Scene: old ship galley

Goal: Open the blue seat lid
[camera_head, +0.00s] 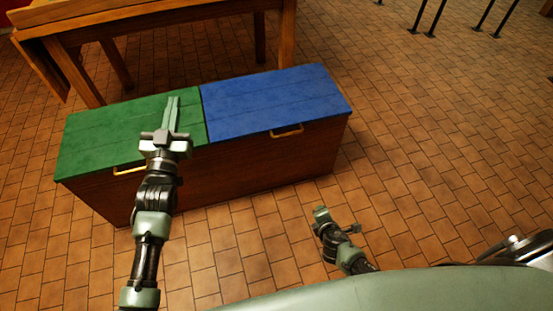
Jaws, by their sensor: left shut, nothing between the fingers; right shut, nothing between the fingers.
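The blue seat lid (270,100) lies flat and closed on the right half of a wooden bench chest (240,168). A brass handle (287,131) sits at its front edge. A green lid (100,132) covers the left half, also closed, with its own brass handle (130,170). My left gripper (173,108) is shut and empty over the green lid, left of the blue lid; I cannot tell whether it touches the green lid. My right gripper (320,212) is shut and empty, low in front of the chest, apart from the blue lid's handle.
A wooden table (160,22) stands just behind the chest. Thin black legs (430,18) stand at the top right. The tiled floor (440,150) right of the chest is clear.

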